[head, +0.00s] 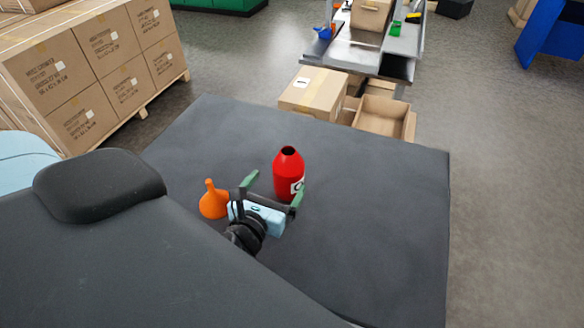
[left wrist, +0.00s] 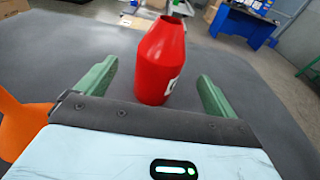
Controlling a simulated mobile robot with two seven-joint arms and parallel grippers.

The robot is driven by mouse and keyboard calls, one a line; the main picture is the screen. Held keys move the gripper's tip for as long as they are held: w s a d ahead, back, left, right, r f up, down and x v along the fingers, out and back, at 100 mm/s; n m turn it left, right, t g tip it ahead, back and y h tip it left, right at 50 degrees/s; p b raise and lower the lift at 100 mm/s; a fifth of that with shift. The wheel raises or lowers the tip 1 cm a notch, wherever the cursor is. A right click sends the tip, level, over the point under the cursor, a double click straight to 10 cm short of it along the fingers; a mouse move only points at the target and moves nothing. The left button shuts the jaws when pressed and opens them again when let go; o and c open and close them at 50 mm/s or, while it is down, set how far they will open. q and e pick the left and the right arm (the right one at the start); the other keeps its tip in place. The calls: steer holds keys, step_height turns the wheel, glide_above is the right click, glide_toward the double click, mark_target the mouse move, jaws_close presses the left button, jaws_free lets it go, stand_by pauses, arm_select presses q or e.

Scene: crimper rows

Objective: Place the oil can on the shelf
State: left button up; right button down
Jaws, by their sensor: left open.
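A red oil can (head: 287,168) with a dark open top and a white label stands upright on the dark grey table (head: 385,215). My left gripper (head: 274,187) is open, low over the table at the can's near side. In the left wrist view the can (left wrist: 161,62) stands between and slightly ahead of the two green fingers (left wrist: 157,72), with gaps on both sides. A grey shelf unit (head: 372,62) stands beyond the table's far edge, bearing a box and small items. My right gripper is out of view.
An orange funnel (head: 212,203) stands just left of my left gripper. Cardboard boxes (head: 313,92) sit between table and shelf unit. Stacked cartons (head: 90,65) on a pallet stand at the left. The table's right part is clear.

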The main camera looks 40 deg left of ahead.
mark_target(289, 168)
arm_select(q)
steer(key=shift+w, duration=0.1)
steer(key=shift+x, duration=0.75)
steer(key=shift+w, duration=0.35)
steer(key=shift+w+a+f, duration=0.1)
steer(key=shift+w, duration=0.15)
steer(key=x, duration=0.5)
steer(key=shift+p, duration=0.35)
steer(key=shift+s, duration=0.1)
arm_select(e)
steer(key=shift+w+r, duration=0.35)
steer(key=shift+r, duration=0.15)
